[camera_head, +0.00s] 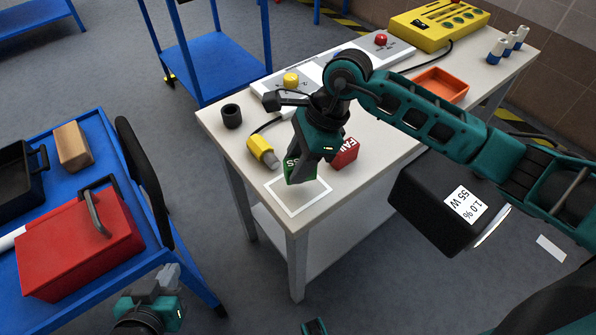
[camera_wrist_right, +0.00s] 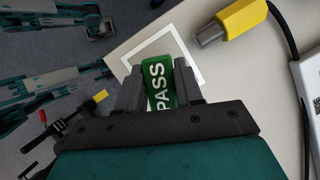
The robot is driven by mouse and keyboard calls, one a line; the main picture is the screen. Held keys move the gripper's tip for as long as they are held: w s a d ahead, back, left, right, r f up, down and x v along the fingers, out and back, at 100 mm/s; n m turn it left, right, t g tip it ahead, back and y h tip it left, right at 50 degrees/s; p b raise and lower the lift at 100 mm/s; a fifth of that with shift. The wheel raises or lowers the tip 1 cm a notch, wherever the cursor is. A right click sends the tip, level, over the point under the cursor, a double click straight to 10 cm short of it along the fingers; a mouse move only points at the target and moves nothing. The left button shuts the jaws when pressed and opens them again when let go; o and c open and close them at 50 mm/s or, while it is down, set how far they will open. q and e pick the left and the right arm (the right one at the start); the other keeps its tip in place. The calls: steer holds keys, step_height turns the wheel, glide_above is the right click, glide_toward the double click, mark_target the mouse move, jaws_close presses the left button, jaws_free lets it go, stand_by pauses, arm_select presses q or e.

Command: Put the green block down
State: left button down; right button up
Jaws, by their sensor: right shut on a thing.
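The green block (camera_head: 292,167) has white lettering, and it reads PASS in the right wrist view (camera_wrist_right: 160,88). My right gripper (camera_head: 299,174) is shut on it, with a finger on each side. The block is over the table near the white square outline (camera_head: 301,207). I cannot tell if it touches the table. The outline also shows beyond the block in the right wrist view (camera_wrist_right: 196,68). A red block (camera_head: 345,154) marked FAIL sits just right of my gripper. My left gripper (camera_head: 168,279) is low at the left, off the table; its jaw opening is unclear.
A yellow connector (camera_head: 262,151) with a cable lies left of the blocks, near a dark cup (camera_head: 231,116). A panel with a yellow button (camera_head: 291,80) and an orange tray (camera_head: 441,84) are farther back. A blue cart holds a red toolbox (camera_head: 80,245).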

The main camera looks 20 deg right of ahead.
steer(key=shift+f, duration=1.6)
arm_select(q)
steer(key=shift+f+b, duration=0.15)
steer(key=shift+b, duration=0.15)
arm_select(e)
steer(key=shift+f, duration=0.1)
arm_select(q)
steer(key=shift+d, duration=0.1)
arm_select(e)
steer(key=o, duration=1)
steer(key=shift+r, duration=0.25)
arm_select(q)
steer(key=shift+s+a+p, duration=0.25)
steer(key=shift+a+p, duration=0.1)
steer(key=shift+p, duration=0.35)
arm_select(e)
steer(key=v, duration=1.1)
steer(key=shift+d+r, duration=0.25)
steer(key=shift+r, duration=0.05)
arm_select(q)
steer(key=shift+r, duration=0.2)
